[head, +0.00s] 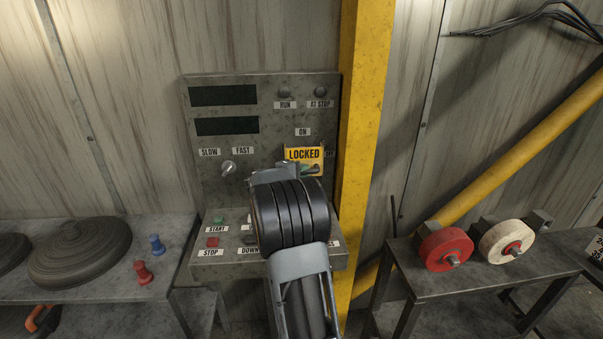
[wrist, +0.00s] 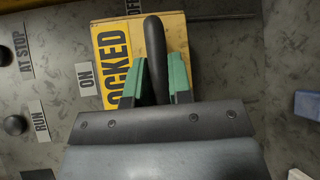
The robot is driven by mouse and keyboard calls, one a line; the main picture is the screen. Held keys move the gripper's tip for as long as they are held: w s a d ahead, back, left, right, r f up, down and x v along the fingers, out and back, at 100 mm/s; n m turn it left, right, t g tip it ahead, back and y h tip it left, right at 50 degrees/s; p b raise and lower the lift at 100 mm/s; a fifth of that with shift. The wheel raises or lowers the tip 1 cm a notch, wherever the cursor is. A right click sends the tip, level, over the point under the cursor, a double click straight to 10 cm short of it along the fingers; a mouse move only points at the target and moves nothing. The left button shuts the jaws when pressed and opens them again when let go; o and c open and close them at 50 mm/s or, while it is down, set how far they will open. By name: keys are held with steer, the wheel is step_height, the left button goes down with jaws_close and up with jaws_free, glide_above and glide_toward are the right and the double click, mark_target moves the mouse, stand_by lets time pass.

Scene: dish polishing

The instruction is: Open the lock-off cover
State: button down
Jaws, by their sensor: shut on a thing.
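The lock-off cover (head: 304,153) is a yellow plate marked LOCKED on the upright face of the grey control panel, below the ON label. It also shows in the wrist view (wrist: 112,62), lying flat against the panel. A dark rounded handle (wrist: 154,50) stands out in front of it. My gripper (wrist: 155,82) has green fingertips, one on each side of this handle, and is shut on it. In the head view my gripper (head: 309,169) is at the lower edge of the cover, and my arm hides part of the panel below.
The control panel (head: 262,145) carries a SLOW/FAST knob (head: 228,167), a red STOP button (head: 212,242) and a green START button (head: 219,220). A yellow post (head: 361,120) stands close on the right. A bench with a red wheel (head: 445,247) and a white wheel (head: 505,243) is at right.

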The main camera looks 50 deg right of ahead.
steer(key=shift+f, duration=0.1)
step_height(320, 180, down, 10)
steer(key=b, duration=1.3)
steer(key=shift+f+b, duration=0.15)
steer(key=shift+b, duration=0.15)
steer(key=c, duration=1.3)
jaws_free()
steer(key=shift+r, duration=0.2)
steer(key=shift+c, duration=0.2)
steer(key=shift+a, duration=0.15)
steer(key=s+a+r, duration=0.1)
steer(key=a+r, duration=0.1)
steer(key=a, duration=1.1)
steer(key=shift+a+b, duration=0.2)
steer(key=shift+b, duration=0.15)
